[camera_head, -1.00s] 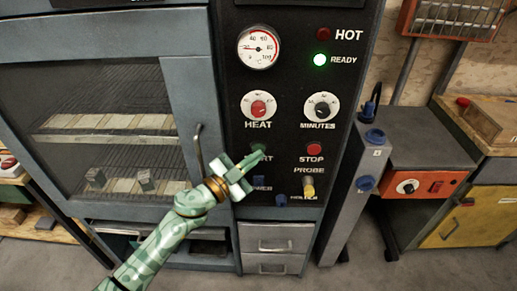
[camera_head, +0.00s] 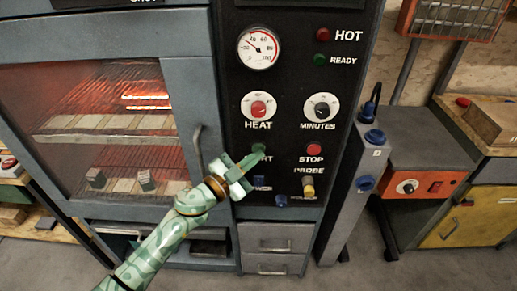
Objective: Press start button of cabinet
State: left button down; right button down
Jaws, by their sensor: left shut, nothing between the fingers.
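The cabinet (camera_head: 188,75) has a black control panel (camera_head: 285,90) on its right side. The green start button (camera_head: 259,148) sits below the HEAT knob (camera_head: 259,107), and part of its label is hidden by my left gripper (camera_head: 258,158). The gripper is shut and empty, its tip at the button's lower edge, seemingly touching it. The red STOP button (camera_head: 314,149) is to the right. The green READY lamp (camera_head: 319,60) is dark, and so is the red HOT lamp (camera_head: 323,35). Behind the glass door (camera_head: 105,125) the inside glows orange. My right gripper is not in view.
The door handle (camera_head: 198,150) stands out left of my gripper. A grey post (camera_head: 356,190) with blue knobs stands right of the panel, beside an orange heater unit (camera_head: 425,182).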

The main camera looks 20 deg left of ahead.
pick_arm(q)
jog(key=shift+s+d, duration=0.2)
jog(key=shift+s, duration=0.4)
jog(key=shift+s+p, duration=0.1)
jog(key=shift+p, duration=0.2)
jog(key=s, duration=0.2)
jog(key=s+d+p, duration=0.1)
jog(key=s, duration=0.1)
jog(key=shift+s+d, duration=0.15)
jog(key=shift+s, duration=0.15)
dwell(0.3)
